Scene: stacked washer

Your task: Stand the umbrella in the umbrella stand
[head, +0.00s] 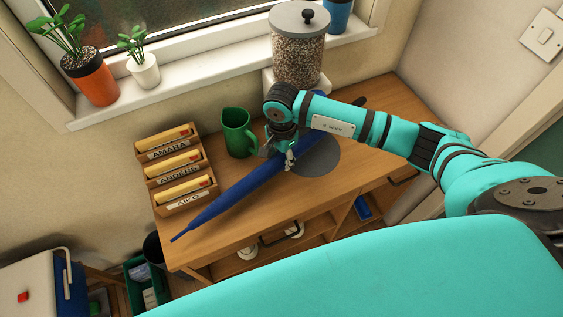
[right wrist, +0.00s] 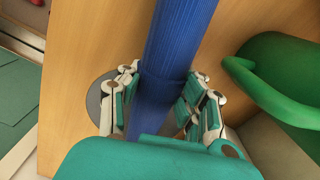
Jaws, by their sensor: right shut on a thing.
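In the right wrist view the fingers (right wrist: 160,105) sit on both sides of the blue canopy (right wrist: 180,40). I cannot tell whether the umbrella touches the top. A dark round container (head: 153,247), perhaps the umbrella stand, shows partly behind the cabinet's left end. My left gripper is not in view.
A green jug (head: 238,135) stands close beside the umbrella, and a wooden letter rack (head: 180,170) is left of it. A grey disc (head: 318,157) lies on the cabinet top (head: 385,115). A large jar (head: 298,55) stands behind. A green crate (head: 145,285) is at lower left.

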